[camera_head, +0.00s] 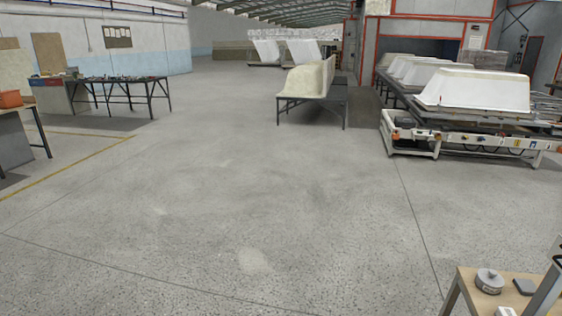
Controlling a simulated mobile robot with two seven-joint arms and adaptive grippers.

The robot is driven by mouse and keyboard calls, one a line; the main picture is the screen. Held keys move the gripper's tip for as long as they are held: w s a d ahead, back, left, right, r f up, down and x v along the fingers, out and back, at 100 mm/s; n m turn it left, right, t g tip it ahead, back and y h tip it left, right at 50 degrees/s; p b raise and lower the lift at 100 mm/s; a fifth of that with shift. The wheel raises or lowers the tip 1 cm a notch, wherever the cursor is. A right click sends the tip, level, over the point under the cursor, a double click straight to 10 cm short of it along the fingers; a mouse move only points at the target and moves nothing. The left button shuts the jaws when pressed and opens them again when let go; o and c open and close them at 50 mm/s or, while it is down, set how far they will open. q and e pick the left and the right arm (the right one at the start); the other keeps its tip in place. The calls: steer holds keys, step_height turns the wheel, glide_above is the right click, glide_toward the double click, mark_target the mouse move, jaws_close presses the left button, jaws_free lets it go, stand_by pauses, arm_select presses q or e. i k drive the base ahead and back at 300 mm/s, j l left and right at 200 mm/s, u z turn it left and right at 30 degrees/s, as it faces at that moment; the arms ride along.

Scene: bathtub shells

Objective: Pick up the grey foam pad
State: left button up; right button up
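A small dark grey flat block (525,286), which looks like the grey foam pad, lies on a wooden-topped table (466,278) at the bottom right corner. It is small in the picture, so its material is hard to tell. A round light grey object (489,281) with a knob on top sits just left of it on the same table. A grey slanted bar stands close to the block's right side. Neither of my grippers shows in this view.
The concrete floor (230,200) is wide and clear. A dark-legged workbench (125,79) with tools stands at the left, beside a table edge with an orange box (10,99). White tub shells (474,90) rest on a wheeled conveyor (470,136) at the right.

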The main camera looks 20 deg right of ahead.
mark_target(526, 287)
steer(key=i+z, duration=0.4)
steer(key=i, duration=0.2)
steer(key=i+j+z, duration=0.15)
steer(key=i+z, duration=0.2)
steer(key=i, duration=0.2)
steer(key=i+j+z, duration=0.1)
steer(key=i+z, duration=0.4)
steer(key=i, duration=0.95)
steer(key=i+z, duration=0.35)
steer(key=i, duration=0.3)
steer(key=i+j+z, duration=0.15)
steer(key=i+z, duration=0.2)
steer(key=i, duration=0.3)
steer(key=i+z, duration=0.55)
steer(key=z, duration=0.2)
steer(key=i+j+z, duration=0.15)
steer(key=z, duration=0.2)
steer(key=i+z, duration=0.1)
steer(key=z, duration=1.5)
